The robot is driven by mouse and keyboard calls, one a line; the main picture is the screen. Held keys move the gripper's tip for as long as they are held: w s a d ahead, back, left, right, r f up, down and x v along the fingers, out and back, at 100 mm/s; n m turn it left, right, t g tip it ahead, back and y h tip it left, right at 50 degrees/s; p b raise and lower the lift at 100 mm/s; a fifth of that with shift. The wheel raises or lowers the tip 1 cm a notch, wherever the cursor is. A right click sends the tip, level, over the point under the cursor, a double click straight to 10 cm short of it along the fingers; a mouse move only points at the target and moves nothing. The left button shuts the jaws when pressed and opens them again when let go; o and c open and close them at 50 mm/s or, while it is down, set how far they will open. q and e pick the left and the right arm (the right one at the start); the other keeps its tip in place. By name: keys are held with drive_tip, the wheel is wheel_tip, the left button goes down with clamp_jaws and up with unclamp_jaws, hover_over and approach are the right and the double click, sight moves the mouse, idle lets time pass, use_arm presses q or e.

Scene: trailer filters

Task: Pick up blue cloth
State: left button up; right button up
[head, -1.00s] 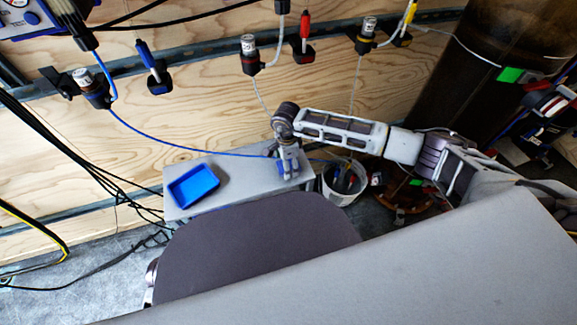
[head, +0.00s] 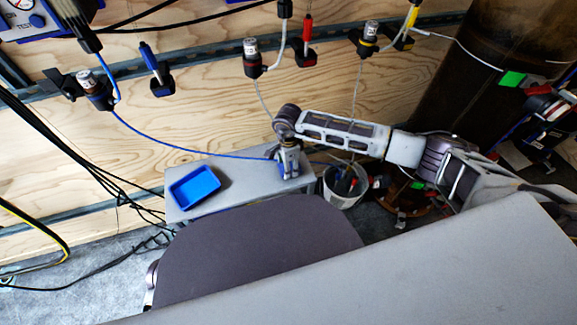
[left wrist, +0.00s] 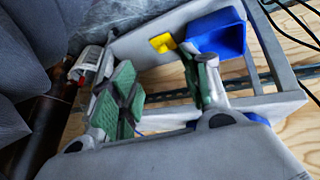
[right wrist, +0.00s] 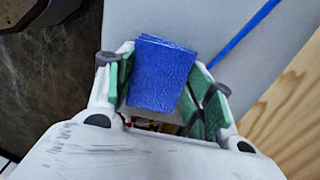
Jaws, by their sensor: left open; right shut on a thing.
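The blue cloth (right wrist: 160,75) shows in the right wrist view as a flat, folded rectangle between the green pads of my right gripper (right wrist: 163,92). That gripper is shut on it. In the head view my right gripper (head: 288,170) points down at the right end of the small grey bench (head: 240,178) and hides most of the cloth. I cannot tell whether the cloth touches the bench top. My left gripper (left wrist: 163,90) is open and empty in the left wrist view and is out of the head view.
A blue tray (head: 194,187) sits on the bench, left of my right gripper. A white bucket (head: 344,186) stands right of the bench. A blue hose (head: 190,153) hangs from the wall fitting toward my gripper. A small yellow object (left wrist: 162,43) shows in the left wrist view.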

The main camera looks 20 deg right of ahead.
wheel_tip(320, 180, up, 8)
drive_tip(key=p, duration=0.2)
drive_tip(key=shift+r+p, duration=0.2)
drive_tip(key=shift+p, duration=0.15)
use_arm(q)
wheel_tip(320, 180, up, 7)
drive_tip(key=a+g+y, duration=0.1)
drive_tip(key=shift+s+a, duration=0.3)
drive_tip(key=shift+a, duration=0.1)
use_arm(e)
drive_tip(key=shift+r, duration=0.65)
use_arm(q)
drive_tip(key=shift+f, duration=0.15)
use_arm(e)
drive_tip(key=o, duration=0.3)
drive_tip(key=shift+c, duration=0.9)
drive_tip(key=shift+r+n, duration=0.1)
drive_tip(key=shift+n, duration=0.2)
